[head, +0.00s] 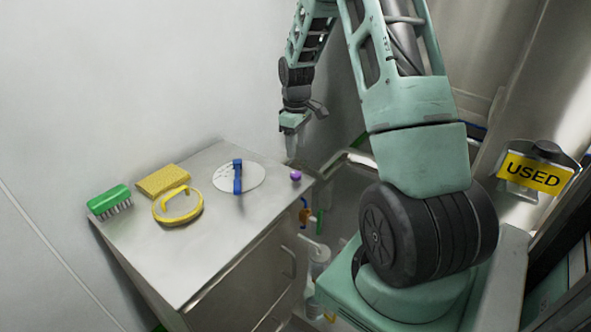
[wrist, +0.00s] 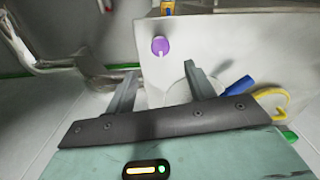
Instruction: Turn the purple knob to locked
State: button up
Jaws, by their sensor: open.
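The purple knob (head: 296,175) is a small round knob at the right back corner of the steel cabinet top in the head view. It also shows in the wrist view (wrist: 160,46), beyond my fingertips and a little above the gap between them. My gripper (head: 303,118) is open and empty, held above the cabinet's back right corner and pointing down. In the wrist view its two fingers (wrist: 160,75) are spread apart, and neither touches the knob. I cannot read the knob's markings or its setting.
On the cabinet top (head: 190,262) lie a white disc with a blue handle (head: 238,178), a yellow ring (head: 178,206), a yellow sponge (head: 163,180) and a green brush (head: 109,200). Pipes and valves (head: 318,250) stand right of the cabinet. A yellow USED sign (head: 535,173) is at far right.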

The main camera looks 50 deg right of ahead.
aim_at(296, 174)
notch_tip(296, 174, down, 10)
jog(key=shift+r+p, duration=0.15)
jog(key=shift+p, duration=0.15)
jog(key=c, duration=1)
